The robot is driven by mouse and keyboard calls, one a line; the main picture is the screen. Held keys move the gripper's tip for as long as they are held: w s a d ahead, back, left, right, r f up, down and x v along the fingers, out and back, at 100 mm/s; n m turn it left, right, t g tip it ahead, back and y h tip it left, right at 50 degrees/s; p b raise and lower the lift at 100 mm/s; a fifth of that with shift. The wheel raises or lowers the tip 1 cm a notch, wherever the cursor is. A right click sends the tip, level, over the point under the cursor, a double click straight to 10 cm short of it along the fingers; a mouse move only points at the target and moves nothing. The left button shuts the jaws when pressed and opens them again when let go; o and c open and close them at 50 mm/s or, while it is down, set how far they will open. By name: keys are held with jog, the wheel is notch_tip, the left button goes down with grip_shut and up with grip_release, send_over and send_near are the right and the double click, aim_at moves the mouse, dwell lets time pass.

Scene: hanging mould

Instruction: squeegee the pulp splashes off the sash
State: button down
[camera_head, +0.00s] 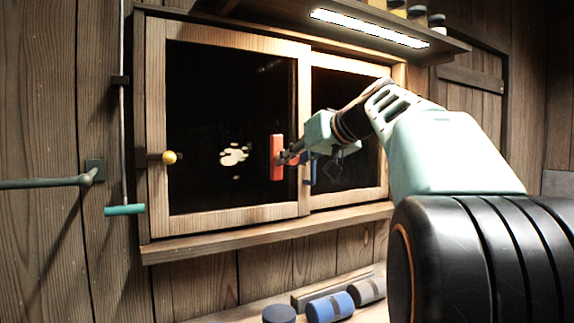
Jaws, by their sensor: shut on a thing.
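The sash (302,130) is a wood-framed window with dark panes in the wall ahead. Pale pulp splashes (235,155) show as a white blotch near the middle of its left pane, with fainter specks around it. My gripper (291,156) is shut on a squeegee with a red-orange head (276,158), held upright in front of the left pane's right side. The head is to the right of the splashes and apart from them in the picture. I cannot tell whether it touches the glass. My arm hides part of the right pane.
A yellow knob (169,158) sits on the sash's left stile. A sill ledge (265,232) runs below. A rod with a teal handle (124,210) hangs at left. A lit shelf (370,28) with jars overhangs.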

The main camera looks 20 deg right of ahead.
aim_at(297, 161)
jog(key=shift+s, duration=0.1)
jog(key=shift+s+d+b, duration=0.2)
jog(key=shift+s+b, duration=0.4)
jog(key=shift+s, duration=0.3)
jog(key=shift+s+d, duration=0.1)
jog(key=shift+s, duration=0.4)
